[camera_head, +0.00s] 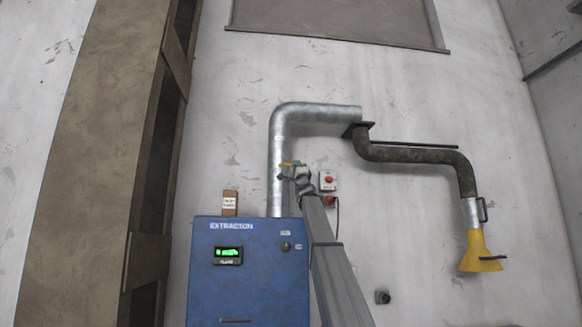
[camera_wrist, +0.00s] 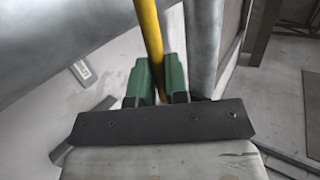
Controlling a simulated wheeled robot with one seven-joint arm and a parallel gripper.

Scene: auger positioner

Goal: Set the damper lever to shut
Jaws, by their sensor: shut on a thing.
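The damper lever is a yellow bar (camera_wrist: 149,30) that runs between the two green fingers of my gripper (camera_wrist: 157,78) in the wrist view. My gripper is shut on it. In the head view a small yellow end of the lever (camera_head: 291,164) shows against the vertical grey duct, at my gripper (camera_head: 287,172). The lever looks roughly crosswise to the duct there. My gripper and arm hide part of the lever and duct. I cannot read any open or shut mark beside it.
The galvanized duct (camera_head: 304,112) rises behind the blue extraction cabinet (camera_head: 210,285), which has a lit green display (camera_head: 228,252). A red-button box (camera_head: 329,181) is on the wall just right of my gripper. An extraction arm with a yellow hood (camera_head: 477,252) hangs at right.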

